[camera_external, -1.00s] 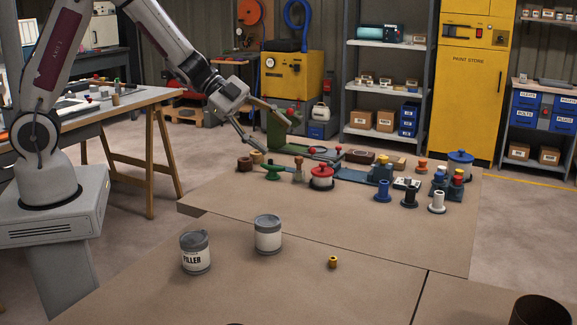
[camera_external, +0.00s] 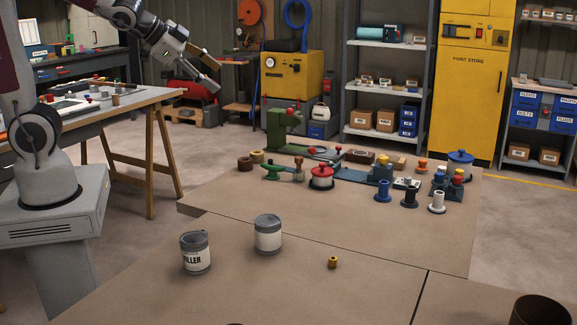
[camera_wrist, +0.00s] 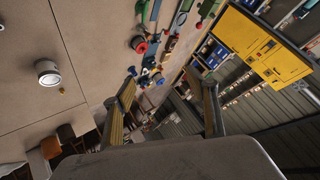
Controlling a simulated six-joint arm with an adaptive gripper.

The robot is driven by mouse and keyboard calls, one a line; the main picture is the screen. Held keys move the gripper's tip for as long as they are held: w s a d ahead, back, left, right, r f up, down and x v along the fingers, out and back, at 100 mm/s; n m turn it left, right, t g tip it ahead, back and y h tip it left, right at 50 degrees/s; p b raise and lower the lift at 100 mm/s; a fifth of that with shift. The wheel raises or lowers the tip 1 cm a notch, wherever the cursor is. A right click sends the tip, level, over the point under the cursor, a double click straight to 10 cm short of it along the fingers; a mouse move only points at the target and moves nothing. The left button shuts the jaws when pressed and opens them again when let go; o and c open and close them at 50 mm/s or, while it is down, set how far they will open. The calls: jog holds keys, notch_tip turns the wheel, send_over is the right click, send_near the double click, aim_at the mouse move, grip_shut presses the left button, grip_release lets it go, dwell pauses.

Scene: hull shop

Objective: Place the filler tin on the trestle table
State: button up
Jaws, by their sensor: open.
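The filler tin (camera_external: 196,257), grey with a white label, stands upright on the near brown bench. A second grey tin with a pale label (camera_external: 268,238) stands behind it to the right. The trestle table (camera_external: 136,97) has wooden legs and stands at the left beyond my base. My gripper (camera_external: 216,77) is in the air near the trestle table's right end, far above and behind the tins, open and empty. In the wrist view its fingers (camera_wrist: 168,90) are spread with nothing between them. One tin (camera_wrist: 47,74) shows there at the left; I cannot tell which.
A small brass piece (camera_external: 332,262) lies right of the tins. Spools, a red-lidded pot (camera_external: 321,178) and a green machine (camera_external: 280,131) crowd the bench's far part. The trestle table carries trays and small items (camera_external: 80,102); its right end looks clear.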

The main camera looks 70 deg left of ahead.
jog(key=s+d+f+n+g+h, duration=0.1)
jog(key=s+d+n+g, duration=0.1)
jog(key=s, duration=0.9)
jog(key=s+d+f+n+g+h, duration=0.1)
jog(key=s+d, duration=0.3)
jog(key=s, duration=0.7)
jog(key=shift+d+f+n+g, duration=0.4)
jog(key=shift+f+n+g, duration=0.15)
jog(key=shift+n, duration=0.25)
jog(key=shift+s, duration=0.1)
